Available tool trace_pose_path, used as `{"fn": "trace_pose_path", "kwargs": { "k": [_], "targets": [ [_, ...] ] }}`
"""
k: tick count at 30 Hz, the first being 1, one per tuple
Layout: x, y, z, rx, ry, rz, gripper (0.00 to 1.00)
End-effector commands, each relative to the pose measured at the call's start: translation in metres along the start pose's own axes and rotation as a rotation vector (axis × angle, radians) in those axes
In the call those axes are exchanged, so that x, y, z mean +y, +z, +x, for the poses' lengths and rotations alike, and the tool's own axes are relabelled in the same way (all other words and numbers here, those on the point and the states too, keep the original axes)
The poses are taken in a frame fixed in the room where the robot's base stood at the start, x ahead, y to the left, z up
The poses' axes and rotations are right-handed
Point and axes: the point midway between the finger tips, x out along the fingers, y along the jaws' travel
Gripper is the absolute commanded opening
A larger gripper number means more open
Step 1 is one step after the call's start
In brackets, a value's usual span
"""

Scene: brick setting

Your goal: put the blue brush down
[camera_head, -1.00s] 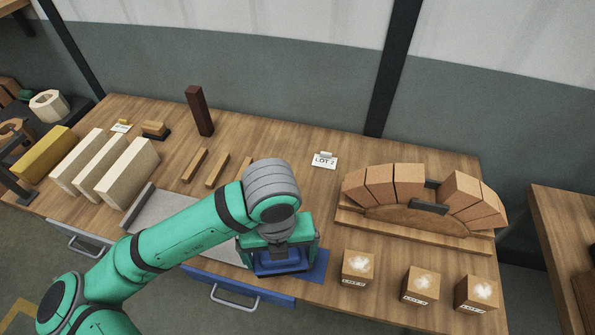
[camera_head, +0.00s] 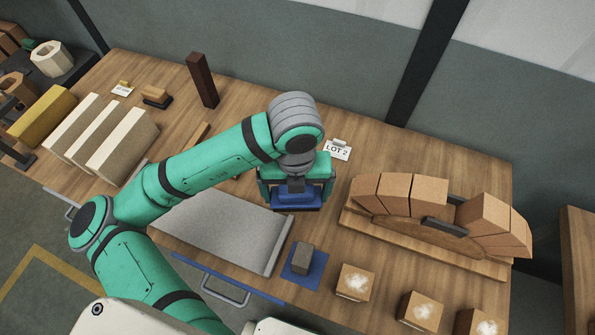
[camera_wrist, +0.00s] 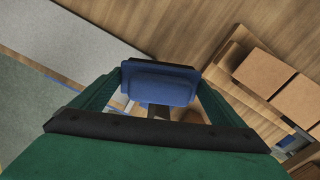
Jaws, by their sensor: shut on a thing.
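The blue brush (camera_head: 297,199) is held in my gripper (camera_head: 296,204), which is shut on it. The brush is over the wooden table (camera_head: 420,160), to the right of the grey plate and left of the brick arch. In the wrist view the blue brush (camera_wrist: 160,88) lies between the two fingers of my gripper (camera_wrist: 161,80), with a dark edge along its far side. I cannot tell whether the brush touches the table.
The grey plate (camera_head: 215,228) is left, the brick arch (camera_head: 440,210) right. Several marked cubes (camera_head: 355,282) stand in front. A LOT 2 card (camera_head: 338,150) stands behind my gripper.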

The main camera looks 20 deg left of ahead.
Motion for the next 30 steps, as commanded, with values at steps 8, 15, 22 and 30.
{"fn": "trace_pose_path", "kwargs": {
  "k": [8, 15, 22, 30],
  "targets": [
    [-0.002, 0.059, 0.026, 0.002, 0.000, -0.003, 0.69],
    [-0.002, 0.094, 0.063, 0.002, -0.001, -0.002, 0.69],
    [-0.001, 0.108, 0.080, 0.001, -0.001, -0.003, 0.69],
    [0.000, 0.116, 0.105, 0.003, -0.001, -0.005, 0.69]
  ]
}}
